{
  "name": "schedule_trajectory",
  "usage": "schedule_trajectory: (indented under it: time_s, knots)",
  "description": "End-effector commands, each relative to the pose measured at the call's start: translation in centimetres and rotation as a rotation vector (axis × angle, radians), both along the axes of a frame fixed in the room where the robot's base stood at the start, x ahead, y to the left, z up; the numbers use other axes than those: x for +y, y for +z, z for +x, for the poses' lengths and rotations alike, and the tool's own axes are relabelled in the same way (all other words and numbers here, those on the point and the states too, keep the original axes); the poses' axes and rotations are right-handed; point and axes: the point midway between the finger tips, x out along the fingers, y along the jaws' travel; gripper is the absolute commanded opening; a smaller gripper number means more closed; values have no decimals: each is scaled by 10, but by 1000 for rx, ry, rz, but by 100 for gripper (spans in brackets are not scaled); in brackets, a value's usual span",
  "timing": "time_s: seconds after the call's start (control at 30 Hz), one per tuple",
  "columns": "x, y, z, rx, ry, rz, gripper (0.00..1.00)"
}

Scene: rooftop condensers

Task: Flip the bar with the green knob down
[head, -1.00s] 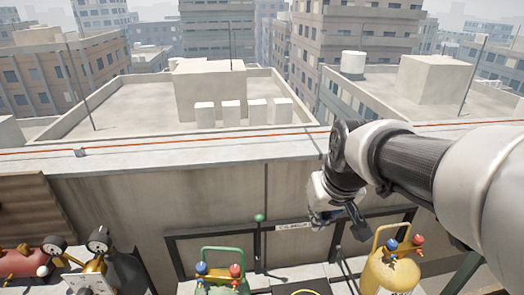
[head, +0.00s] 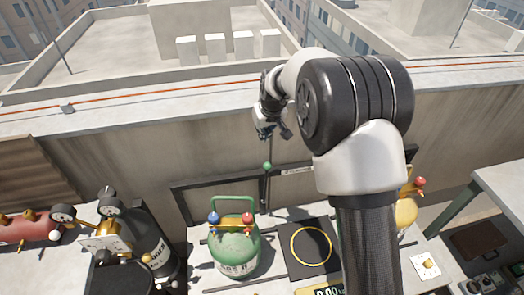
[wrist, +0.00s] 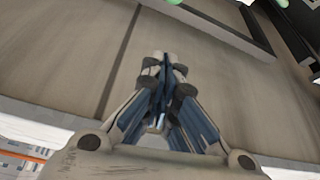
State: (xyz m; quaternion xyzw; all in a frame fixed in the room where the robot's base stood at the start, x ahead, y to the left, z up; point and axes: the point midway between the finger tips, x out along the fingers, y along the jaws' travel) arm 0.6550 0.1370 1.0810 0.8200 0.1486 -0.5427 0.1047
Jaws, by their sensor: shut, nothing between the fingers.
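The green knob (head: 267,167) sits on top of a thin dark upright bar (head: 268,190) at the back of the bench in the head view. The bar stands in front of the wall, by a dark frame. My gripper (head: 266,134) is just above the knob, apart from it, pointing downward. In the wrist view my gripper (wrist: 163,60) is shut and empty, its fingertips together. Green patches show at the top edge of the wrist view; I cannot tell which is the knob.
A green gas cylinder (head: 236,252) stands in front of the bar, with a black scale pad (head: 290,262) to its right. A yellow cylinder (head: 407,213) is partly hidden by my arm. Gauges (head: 110,205) and a dark cylinder (head: 148,240) stand left. The parapet wall (head: 120,165) runs behind.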

Motion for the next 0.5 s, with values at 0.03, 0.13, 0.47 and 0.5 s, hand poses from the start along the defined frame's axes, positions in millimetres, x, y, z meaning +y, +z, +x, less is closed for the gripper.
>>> schedule_trajectory:
  time_s: [0.03,0.13,0.47,0.5]
  knots:
    - [0,0,0,0,0,0,0]
    - [0,0,0,0,0,0,0]
    - [4,-34,11,4,0,-1,0]
    - [5,-43,14,4,0,-1,0]
